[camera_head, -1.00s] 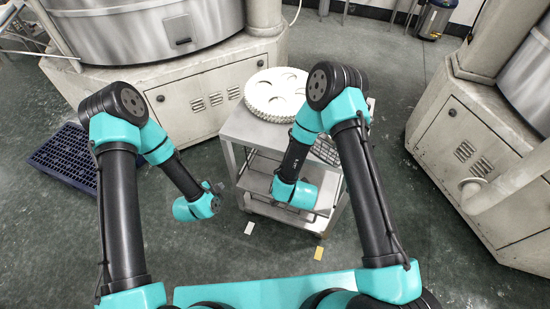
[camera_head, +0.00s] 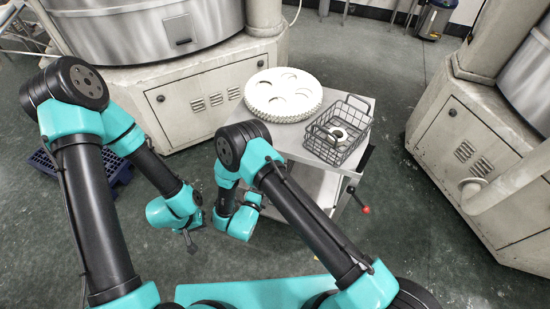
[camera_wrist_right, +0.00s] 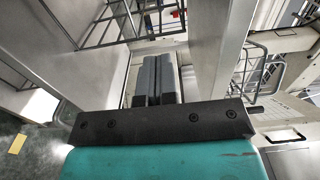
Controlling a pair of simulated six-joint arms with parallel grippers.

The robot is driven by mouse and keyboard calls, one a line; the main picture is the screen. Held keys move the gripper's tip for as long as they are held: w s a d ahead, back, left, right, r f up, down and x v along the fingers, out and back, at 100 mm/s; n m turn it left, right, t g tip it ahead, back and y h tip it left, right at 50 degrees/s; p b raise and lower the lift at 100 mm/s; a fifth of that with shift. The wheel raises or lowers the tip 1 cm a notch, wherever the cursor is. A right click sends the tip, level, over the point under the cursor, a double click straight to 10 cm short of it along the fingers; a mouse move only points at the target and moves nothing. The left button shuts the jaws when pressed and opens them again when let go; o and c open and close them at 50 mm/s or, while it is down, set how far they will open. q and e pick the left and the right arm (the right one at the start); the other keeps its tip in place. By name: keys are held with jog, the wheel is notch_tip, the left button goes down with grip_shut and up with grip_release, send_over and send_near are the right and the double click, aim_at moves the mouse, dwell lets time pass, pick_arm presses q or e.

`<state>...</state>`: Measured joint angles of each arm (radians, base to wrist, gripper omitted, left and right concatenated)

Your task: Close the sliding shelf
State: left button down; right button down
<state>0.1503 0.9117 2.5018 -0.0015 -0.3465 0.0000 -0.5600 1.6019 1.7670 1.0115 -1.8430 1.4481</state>
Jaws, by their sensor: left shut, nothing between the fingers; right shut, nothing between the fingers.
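The grey metal cart (camera_head: 357,104) stands right of centre in the head view. Its sliding shelf (camera_head: 317,186) shows as a pale level below the top. My right arm covers its left part, so how far it is out cannot be told. My right gripper is hidden by its own arm in the head view. In the right wrist view its fingers (camera_wrist_right: 157,62) are shut and empty, among the cart's pale posts and panels; contact cannot be told. My left gripper (camera_head: 191,245) is shut and empty, left of the cart, low over the floor.
A white disc (camera_head: 283,94) with round recesses and a wire basket (camera_head: 338,133) lie on the cart top. A red-knobbed lever (camera_head: 365,210) sticks out at the cart's right. Large machines stand behind and right. A dark blue pallet (camera_head: 117,172) lies left.

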jog(key=x, duration=1.4)
jog(key=x, duration=0.4)
jog(key=shift+w+d+r, duration=0.1)
jog(key=shift+w, duration=0.25)
jog(key=v, duration=1.5)
